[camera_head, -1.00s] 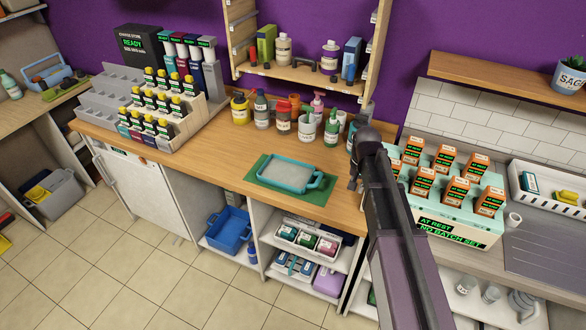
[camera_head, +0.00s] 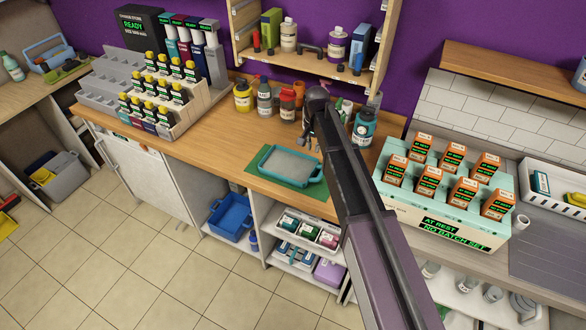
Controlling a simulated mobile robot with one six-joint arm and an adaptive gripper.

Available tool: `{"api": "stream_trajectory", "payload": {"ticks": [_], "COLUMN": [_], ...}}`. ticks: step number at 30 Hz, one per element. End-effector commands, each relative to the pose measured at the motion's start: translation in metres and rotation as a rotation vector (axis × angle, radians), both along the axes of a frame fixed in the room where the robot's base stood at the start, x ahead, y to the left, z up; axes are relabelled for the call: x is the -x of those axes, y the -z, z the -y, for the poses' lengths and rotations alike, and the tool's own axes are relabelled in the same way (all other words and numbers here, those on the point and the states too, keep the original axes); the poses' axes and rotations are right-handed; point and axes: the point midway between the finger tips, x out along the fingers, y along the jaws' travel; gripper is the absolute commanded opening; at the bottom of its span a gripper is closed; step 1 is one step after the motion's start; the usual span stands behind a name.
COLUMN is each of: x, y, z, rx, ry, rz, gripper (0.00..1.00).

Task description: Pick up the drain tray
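The drain tray (camera_head: 293,162), a shallow teal-rimmed tray with a pale grey inside and handles at its ends, lies flat on a green mat (camera_head: 264,180) on the wooden counter. My arm comes from the lower right and covers the mat's right side and possibly the tray's right end. My gripper (camera_head: 309,142) points down just behind the tray's far right edge, close to it in the picture. It is small and dark, and I cannot tell whether its fingers are open. I see no tray held by it.
Several bottles (camera_head: 264,100) stand along the back of the counter, close behind my gripper. A wooden shelf (camera_head: 300,75) hangs above them. A stepped rack of small bottles (camera_head: 158,95) is at the left. A mint rack with orange boxes (camera_head: 440,210) is at the right. Counter left of the mat is clear.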

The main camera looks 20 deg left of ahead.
Motion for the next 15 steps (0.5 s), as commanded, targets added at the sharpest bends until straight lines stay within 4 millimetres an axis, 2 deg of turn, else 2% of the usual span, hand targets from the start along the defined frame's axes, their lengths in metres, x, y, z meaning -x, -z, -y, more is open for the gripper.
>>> {"api": "stream_trajectory", "payload": {"ticks": [15], "x": [0.0], "y": [0.033], "z": [-0.001], "rx": [0.0], "ry": [-0.003], "rz": [0.0], "gripper": [0.23]}}
